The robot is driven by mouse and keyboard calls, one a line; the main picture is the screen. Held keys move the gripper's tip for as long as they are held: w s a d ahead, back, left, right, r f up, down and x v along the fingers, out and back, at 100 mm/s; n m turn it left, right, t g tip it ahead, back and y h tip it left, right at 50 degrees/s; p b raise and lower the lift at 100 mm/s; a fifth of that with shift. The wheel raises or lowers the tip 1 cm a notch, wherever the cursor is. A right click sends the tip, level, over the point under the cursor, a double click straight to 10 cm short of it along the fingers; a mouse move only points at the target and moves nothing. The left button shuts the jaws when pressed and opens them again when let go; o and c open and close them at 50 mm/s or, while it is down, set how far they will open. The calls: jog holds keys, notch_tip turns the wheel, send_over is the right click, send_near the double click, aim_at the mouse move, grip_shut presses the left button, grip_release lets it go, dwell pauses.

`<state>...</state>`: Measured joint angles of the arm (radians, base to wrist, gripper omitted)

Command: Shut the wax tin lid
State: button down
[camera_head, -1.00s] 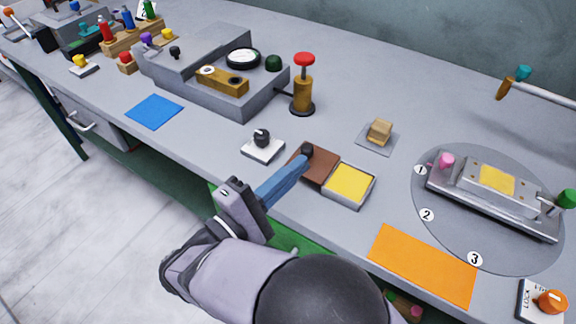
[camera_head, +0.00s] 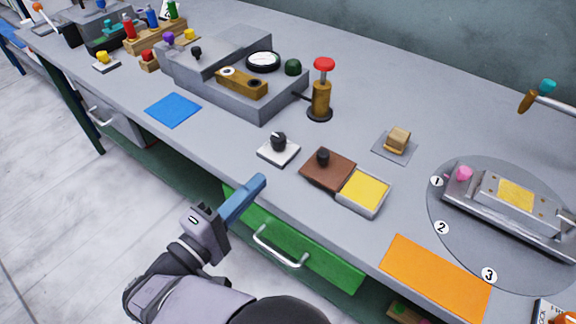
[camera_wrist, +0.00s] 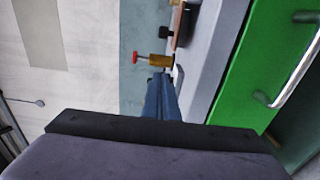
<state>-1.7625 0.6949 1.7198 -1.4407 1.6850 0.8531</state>
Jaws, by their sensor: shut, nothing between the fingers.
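The wax tin (camera_head: 364,190) sits on the bench with its yellow wax showing. Its brown lid (camera_head: 327,169) lies open flat, against the tin's left side, with a black knob (camera_head: 323,157) on top. My gripper (camera_head: 260,181) has blue fingers that are shut and empty. It is left of and nearer than the lid, by the front bench edge, touching neither lid nor tin. In the wrist view my shut fingers (camera_wrist: 161,98) point along the bench edge; a brown edge and black knob show beyond them. The wax is not visible there.
A white block with a dark knob (camera_head: 279,149) is left of the lid. A red-topped brass post (camera_head: 321,92) stands behind. A tan block (camera_head: 398,140) and an orange mat (camera_head: 436,277) lie to the right. A green drawer with a handle (camera_head: 280,250) is below the edge.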

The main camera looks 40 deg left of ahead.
aim_at(341, 194)
jog(key=w+p, duration=0.1)
jog(key=w, duration=0.8)
jog(key=shift+w+r+p, duration=0.1)
jog(key=shift+w+p, duration=0.25)
jog(key=shift+p, duration=0.05)
jog(key=shift+w+d+p, duration=0.2)
jog(key=shift+w+d, duration=0.05)
jog(key=shift+d, duration=0.35)
jog(key=shift+w+d+p, duration=0.15)
jog(key=shift+w+d, duration=0.05)
jog(key=shift+d, duration=0.4)
jog(key=shift+w+d, duration=0.2)
jog(key=shift+d, duration=0.45)
jog(key=d+b, duration=0.1)
jog(key=d, duration=0.8)
jog(key=shift+d+b, duration=0.35)
jog(key=shift+b, duration=0.05)
